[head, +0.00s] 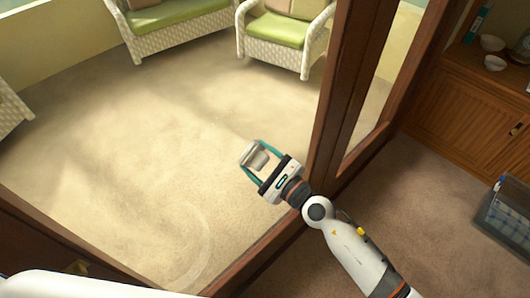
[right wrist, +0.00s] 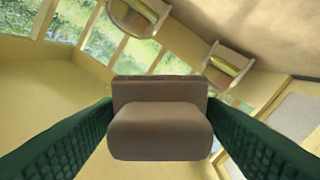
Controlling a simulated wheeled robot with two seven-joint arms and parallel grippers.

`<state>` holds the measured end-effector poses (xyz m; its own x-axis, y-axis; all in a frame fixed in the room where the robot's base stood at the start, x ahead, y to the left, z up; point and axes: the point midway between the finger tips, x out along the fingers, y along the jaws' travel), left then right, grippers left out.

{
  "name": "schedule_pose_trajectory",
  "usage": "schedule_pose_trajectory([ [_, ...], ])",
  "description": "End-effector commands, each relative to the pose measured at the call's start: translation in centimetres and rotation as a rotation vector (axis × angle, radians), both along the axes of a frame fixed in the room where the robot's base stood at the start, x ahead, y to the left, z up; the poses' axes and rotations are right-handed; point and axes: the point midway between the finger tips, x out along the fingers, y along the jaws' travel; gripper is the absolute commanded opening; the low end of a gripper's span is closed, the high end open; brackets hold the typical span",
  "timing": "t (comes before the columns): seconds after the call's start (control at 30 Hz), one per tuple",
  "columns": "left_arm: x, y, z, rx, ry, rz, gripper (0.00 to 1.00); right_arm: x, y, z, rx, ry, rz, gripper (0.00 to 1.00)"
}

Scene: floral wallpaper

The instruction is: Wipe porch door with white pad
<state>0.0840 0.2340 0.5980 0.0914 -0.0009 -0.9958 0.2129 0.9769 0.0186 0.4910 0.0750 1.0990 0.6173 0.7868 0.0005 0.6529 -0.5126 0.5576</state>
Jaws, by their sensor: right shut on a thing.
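The white pad (head: 254,157) looks pale grey in the head view and is held between the fingers of my right gripper (head: 257,160). In the right wrist view the pad (right wrist: 160,130) looks shaded brownish, with the green fingers pressed on both its sides. The porch door has a dark brown wooden frame (head: 333,100) around a large clear area. The pad is in front of this area, left of the upright post; I cannot tell whether it touches glass. A faint pale curved streak (head: 208,245) shows low in this area. My left gripper is out of view.
White wicker chairs with green cushions (head: 280,29) stand on the porch beyond. A wooden cabinet (head: 465,105) with bowls is at the right. A dark bin (head: 505,222) sits on the carpet at the right edge.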

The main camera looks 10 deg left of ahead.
Motion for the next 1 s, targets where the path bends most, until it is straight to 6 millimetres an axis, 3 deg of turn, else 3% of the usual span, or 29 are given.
schedule_pose_trajectory([
  [0.2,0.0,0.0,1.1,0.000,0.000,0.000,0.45,-1.7,1.3,0.3,0.003,-0.001,0.005,0.45],
  [1.0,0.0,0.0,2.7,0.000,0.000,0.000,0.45,-5.0,3.6,0.2,0.001,-0.001,0.002,0.45],
])
